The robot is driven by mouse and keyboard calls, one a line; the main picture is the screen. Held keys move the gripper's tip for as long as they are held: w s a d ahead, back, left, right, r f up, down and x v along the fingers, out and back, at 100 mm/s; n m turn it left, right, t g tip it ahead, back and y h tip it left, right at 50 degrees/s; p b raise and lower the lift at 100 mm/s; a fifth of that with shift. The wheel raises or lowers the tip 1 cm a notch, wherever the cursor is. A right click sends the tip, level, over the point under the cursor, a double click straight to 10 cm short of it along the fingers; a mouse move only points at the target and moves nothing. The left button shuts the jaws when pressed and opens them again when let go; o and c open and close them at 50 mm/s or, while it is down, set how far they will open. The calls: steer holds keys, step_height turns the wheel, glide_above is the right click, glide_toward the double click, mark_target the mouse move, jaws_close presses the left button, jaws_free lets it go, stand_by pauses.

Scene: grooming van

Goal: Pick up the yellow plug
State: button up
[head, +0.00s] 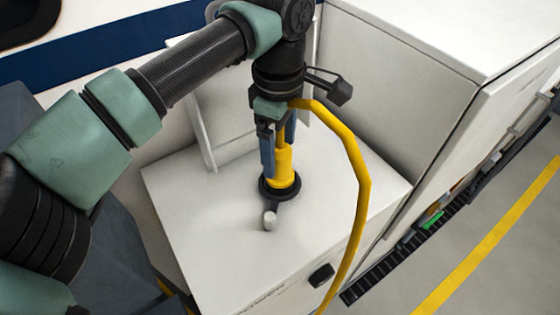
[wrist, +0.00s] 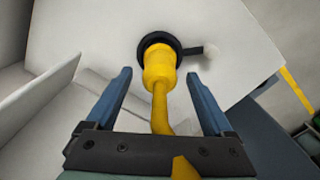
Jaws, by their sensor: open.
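The yellow plug (head: 284,168) stands upright in a black round socket (head: 267,192) on top of a white cabinet. A yellow cable (head: 362,190) rises from the plug, loops to the right and hangs down past the cabinet's front. My gripper (head: 277,160) points down over the plug with its fingers apart. In the wrist view the plug (wrist: 160,66) lies between and just beyond the two blue fingertips of my gripper (wrist: 158,80), with a gap on each side. The cable runs back toward the palm. A dark lever with a pale knob (head: 269,220) sticks out from the socket.
The white cabinet top (head: 220,235) is otherwise clear around the socket. A taller white cabinet (head: 400,90) stands at the right, and an upright white panel (head: 205,115) is behind. A black latch (head: 321,275) is on the cabinet's front.

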steer(key=shift+f, duration=1.15)
jaws_close()
